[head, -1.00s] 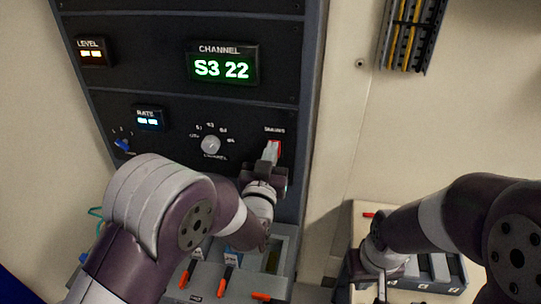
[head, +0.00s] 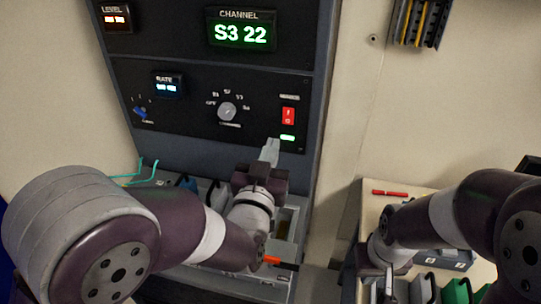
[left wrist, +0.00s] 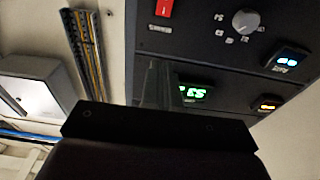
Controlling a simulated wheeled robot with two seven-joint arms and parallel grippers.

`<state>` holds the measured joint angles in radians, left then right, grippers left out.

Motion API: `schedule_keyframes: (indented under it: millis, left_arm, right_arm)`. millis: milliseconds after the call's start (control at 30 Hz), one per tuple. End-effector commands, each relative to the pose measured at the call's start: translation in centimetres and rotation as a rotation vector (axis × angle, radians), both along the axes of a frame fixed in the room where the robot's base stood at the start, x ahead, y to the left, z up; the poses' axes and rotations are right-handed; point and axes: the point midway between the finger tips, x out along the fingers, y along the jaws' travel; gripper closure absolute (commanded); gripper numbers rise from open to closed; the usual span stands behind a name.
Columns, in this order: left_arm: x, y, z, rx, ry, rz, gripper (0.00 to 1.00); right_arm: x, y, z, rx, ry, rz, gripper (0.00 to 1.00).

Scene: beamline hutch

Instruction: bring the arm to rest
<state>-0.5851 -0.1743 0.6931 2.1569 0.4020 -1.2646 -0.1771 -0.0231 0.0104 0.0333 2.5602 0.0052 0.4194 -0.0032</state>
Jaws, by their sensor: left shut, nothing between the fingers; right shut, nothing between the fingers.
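My left gripper (head: 269,152) is in front of the dark rack panel (head: 190,115), shut and empty, with its pale fingertips a little below the lit green lamp (head: 287,138). The red rocker switch (head: 288,116) is above that lamp, apart from the fingers. In the left wrist view the shut fingers (left wrist: 157,80) point up past the panel, and the red switch also shows there (left wrist: 164,8).
The panel carries a channel display (head: 241,30) reading S3 22, a rate display (head: 168,83), a level display (head: 116,17), a round knob (head: 227,111) and a blue knob (head: 140,112). Red sticks (head: 389,193) lie on the right-hand bench. A cable tray (head: 417,22) hangs on the wall.

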Motion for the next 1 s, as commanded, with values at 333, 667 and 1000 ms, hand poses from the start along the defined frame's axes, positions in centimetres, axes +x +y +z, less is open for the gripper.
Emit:
schedule_keyframes:
  millis: [333, 667, 1000]
  left_arm:
    - [-0.4, 0.1, 0.0, 0.001, 0.001, 0.0, 1.0]
    - [-0.9, -1.1, -4.7, 0.035, 0.226, -0.067, 1.0]
    - [-15.0, 10.2, -18.8, 0.291, 1.459, -0.034, 1.0]
  right_arm:
    - [0.0, 0.0, -0.1, 0.0, 0.0, 0.0, 1.0]
    - [0.0, 0.0, -0.1, 0.0, 0.0, 0.0, 1.0]
    - [0.0, 0.0, -0.1, 0.0, 0.0, 0.0, 1.0]
